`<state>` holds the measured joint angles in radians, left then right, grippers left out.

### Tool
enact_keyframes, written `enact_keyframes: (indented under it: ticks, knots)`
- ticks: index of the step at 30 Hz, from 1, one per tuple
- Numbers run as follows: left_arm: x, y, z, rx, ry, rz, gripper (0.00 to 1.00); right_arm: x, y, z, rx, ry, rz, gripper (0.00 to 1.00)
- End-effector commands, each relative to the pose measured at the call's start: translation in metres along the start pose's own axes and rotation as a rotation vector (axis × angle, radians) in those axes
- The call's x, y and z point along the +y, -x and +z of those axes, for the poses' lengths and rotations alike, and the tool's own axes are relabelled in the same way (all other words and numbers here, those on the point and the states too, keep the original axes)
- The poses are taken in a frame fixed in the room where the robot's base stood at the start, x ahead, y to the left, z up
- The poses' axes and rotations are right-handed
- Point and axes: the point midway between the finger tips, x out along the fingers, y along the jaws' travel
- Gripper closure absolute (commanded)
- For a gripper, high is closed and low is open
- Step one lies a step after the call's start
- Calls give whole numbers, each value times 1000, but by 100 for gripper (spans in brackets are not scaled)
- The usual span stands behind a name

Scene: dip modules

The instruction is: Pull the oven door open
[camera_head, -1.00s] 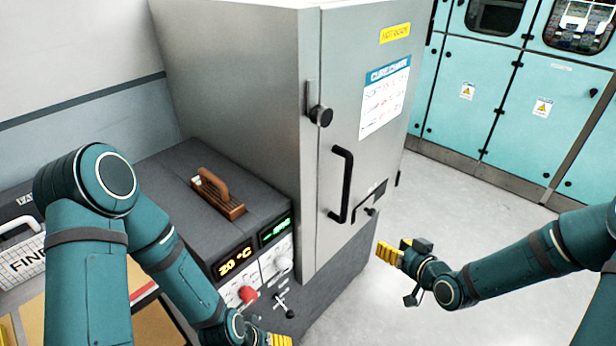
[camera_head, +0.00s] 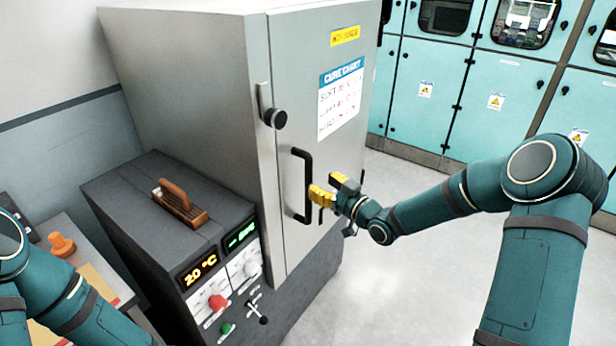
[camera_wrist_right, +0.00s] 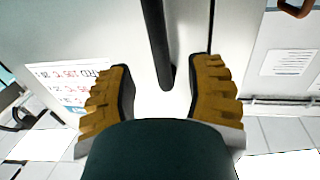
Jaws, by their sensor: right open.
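The oven door (camera_head: 315,130) is a grey metal front that looks shut, with a black vertical bar handle (camera_head: 296,182) and a black round knob (camera_head: 275,118) higher up. My right gripper (camera_head: 318,196) has yellow fingers and is at the handle. In the right wrist view the dark handle bar (camera_wrist_right: 157,45) runs between the two open yellow fingers (camera_wrist_right: 160,95), with a gap visible on each side. My left gripper is out of view; only part of my left arm shows at the lower left of the head view.
Teal cabinets (camera_head: 450,100) line the back. The grey floor (camera_head: 400,270) right of the oven is clear.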

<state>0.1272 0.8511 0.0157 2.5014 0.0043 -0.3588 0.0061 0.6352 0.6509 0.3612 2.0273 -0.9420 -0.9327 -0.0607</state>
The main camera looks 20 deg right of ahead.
Motion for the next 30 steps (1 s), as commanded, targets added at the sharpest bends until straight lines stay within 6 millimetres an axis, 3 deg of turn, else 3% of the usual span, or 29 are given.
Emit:
enact_keyframes:
  ticks: [3,9,23,27,28,30]
  knots:
    - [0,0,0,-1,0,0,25,-1,-23,0,2,0,-2,48]
    - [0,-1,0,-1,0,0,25,0,-48,1,0,-1,0,48]
    - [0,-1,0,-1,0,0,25,0,-59,0,-1,-1,0,45]
    - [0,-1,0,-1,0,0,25,0,-58,0,-1,-1,0,94]
    - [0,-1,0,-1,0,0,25,0,-58,0,-1,-1,0,100]
    - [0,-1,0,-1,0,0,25,0,-58,0,-1,-1,0,100]
